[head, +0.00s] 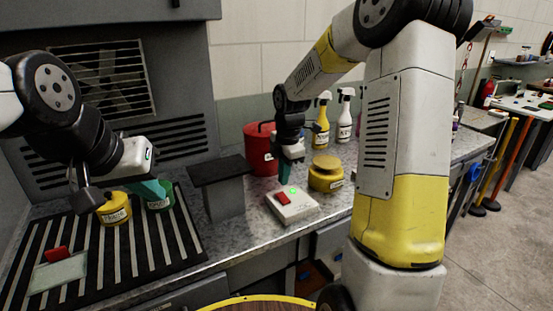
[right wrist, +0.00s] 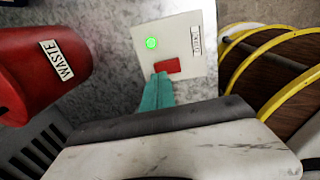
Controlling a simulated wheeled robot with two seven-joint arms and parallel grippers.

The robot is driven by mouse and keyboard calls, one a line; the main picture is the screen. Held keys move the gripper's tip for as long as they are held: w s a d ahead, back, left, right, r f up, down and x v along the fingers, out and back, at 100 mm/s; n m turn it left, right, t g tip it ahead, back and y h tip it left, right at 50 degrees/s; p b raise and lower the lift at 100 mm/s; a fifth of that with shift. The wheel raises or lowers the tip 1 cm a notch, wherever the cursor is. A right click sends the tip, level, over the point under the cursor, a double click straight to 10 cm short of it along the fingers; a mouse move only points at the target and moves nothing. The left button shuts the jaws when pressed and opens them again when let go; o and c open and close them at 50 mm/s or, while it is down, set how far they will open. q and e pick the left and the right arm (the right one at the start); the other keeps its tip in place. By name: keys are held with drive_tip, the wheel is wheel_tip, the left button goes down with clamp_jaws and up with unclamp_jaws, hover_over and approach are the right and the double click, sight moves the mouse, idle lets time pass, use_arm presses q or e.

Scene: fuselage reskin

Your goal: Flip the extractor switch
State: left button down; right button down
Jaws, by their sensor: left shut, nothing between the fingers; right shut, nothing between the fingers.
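The extractor switch is a white box (head: 298,209) on the counter with a red rocker (head: 283,198) and a lit green lamp (head: 294,189). In the right wrist view the box (right wrist: 202,50), its red rocker (right wrist: 168,66) and the glowing green lamp (right wrist: 151,43) show near the top. My right gripper (head: 285,178) is shut and empty, its teal fingertips (right wrist: 161,78) pointing down at the rocker's edge. I cannot tell whether they touch it. My left gripper (head: 158,194) is shut and empty by the yellow tub and green pot on the left.
A red waste bin (head: 259,150) stands behind the switch, and a yellow tub (head: 326,174) stands beside it. A grey stand (head: 222,190) is to its left. Spray bottles (head: 322,128) are at the back. A striped grate (head: 125,262) under the hood holds a yellow tub (head: 114,210) and green pot (head: 160,201).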

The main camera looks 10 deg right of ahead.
sight(282, 195)
drive_tip(key=shift+w+a+f, duration=0.1)
drive_tip(key=shift+w+f, duration=0.05)
drive_tip(key=shift+f, duration=0.95)
drive_tip(key=shift+w+f, duration=0.15)
drive_tip(key=shift+f, duration=0.95)
drive_tip(key=shift+w+a+f, duration=0.1)
drive_tip(key=shift+f, duration=0.1)
drive_tip(key=shift+g, duration=0.3)
drive_tip(key=shift+s+d+r, duration=0.1)
drive_tip(key=shift+s+d, duration=0.2)
drive_tip(key=shift+s, duration=0.5)
drive_tip(key=shift+r, duration=0.15)
